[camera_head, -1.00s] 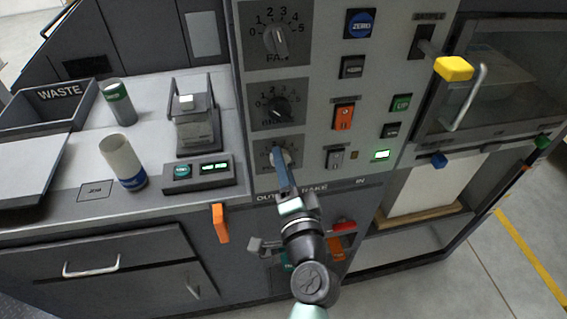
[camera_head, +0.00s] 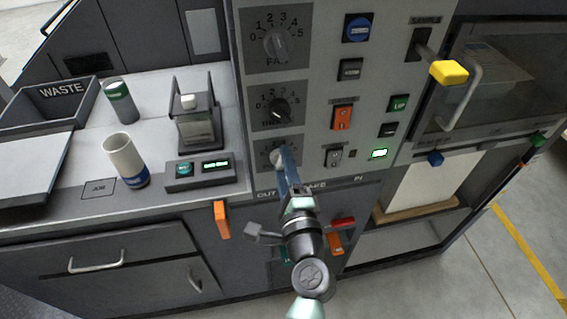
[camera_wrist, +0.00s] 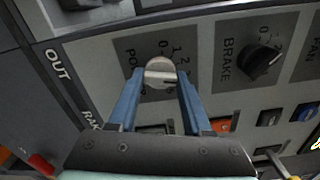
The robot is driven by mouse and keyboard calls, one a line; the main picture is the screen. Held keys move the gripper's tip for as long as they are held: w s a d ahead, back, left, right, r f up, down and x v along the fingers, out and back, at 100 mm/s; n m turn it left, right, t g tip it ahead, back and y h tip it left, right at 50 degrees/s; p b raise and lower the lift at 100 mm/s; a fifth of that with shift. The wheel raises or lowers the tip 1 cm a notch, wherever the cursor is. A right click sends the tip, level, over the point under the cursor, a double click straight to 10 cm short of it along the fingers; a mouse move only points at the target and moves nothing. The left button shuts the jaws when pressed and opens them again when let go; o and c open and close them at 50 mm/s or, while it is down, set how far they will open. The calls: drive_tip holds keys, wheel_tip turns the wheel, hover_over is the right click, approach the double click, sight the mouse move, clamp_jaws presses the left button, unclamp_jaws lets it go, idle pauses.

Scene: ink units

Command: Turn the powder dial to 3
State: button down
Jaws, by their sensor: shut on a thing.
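The powder dial is the lowest of three dials stacked on the grey front panel; its light round knob (camera_head: 276,158) shows beside my finger in the head view. In the wrist view, the pale knob (camera_wrist: 159,71) sits between the two blue fingers of my gripper (camera_wrist: 161,79), which is shut on it. A dark line on the knob points toward the right finger. The numbers 0, 1 and 2 show above and right of the knob; higher ones are hidden or too blurred to read. In the head view, my gripper (camera_head: 281,153) covers part of the dial's scale.
The brake dial (camera_head: 279,109) sits just above, with the fan dial (camera_head: 276,43) higher up. An orange switch (camera_head: 342,117) and a grey rocker switch (camera_head: 334,156) lie to the right. A yellow-knobbed lever (camera_head: 449,72) juts out at upper right.

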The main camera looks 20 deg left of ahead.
idle(0.4)
drive_tip(key=shift+c, duration=1.7)
unclamp_jaws()
drive_tip(key=shift+d, duration=0.1)
drive_tip(key=b+v, duration=0.2)
drive_tip(key=v, duration=1.1)
